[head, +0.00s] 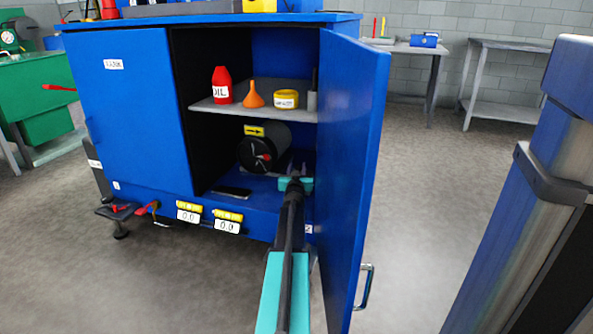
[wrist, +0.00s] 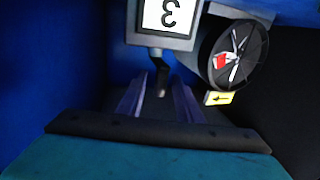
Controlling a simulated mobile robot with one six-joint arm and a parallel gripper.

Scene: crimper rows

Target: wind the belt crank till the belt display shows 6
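My gripper (head: 294,183) reaches into the open blue cabinet, low on its floor. In the wrist view, my gripper (wrist: 160,92) has its two fingers apart. A dark, bent handle (wrist: 160,78), which looks like the crank, hangs between the fingertips; I cannot tell whether they touch it. Right behind it is a grey box with a white display (wrist: 171,14), whose single figure looks like a 3 in this turned-over view. Beside it is a dark round wheel (wrist: 236,56) with pale spokes and a red mark. That wheel (head: 256,153) also shows in the head view; the display is hidden there.
The open cabinet door (head: 350,170) stands close along my arm's right side. A shelf (head: 275,112) above holds a red oil bottle (head: 221,85), an orange funnel (head: 254,95) and a yellow tape roll (head: 286,99). A dark flat object (head: 233,193) lies on the cabinet floor.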

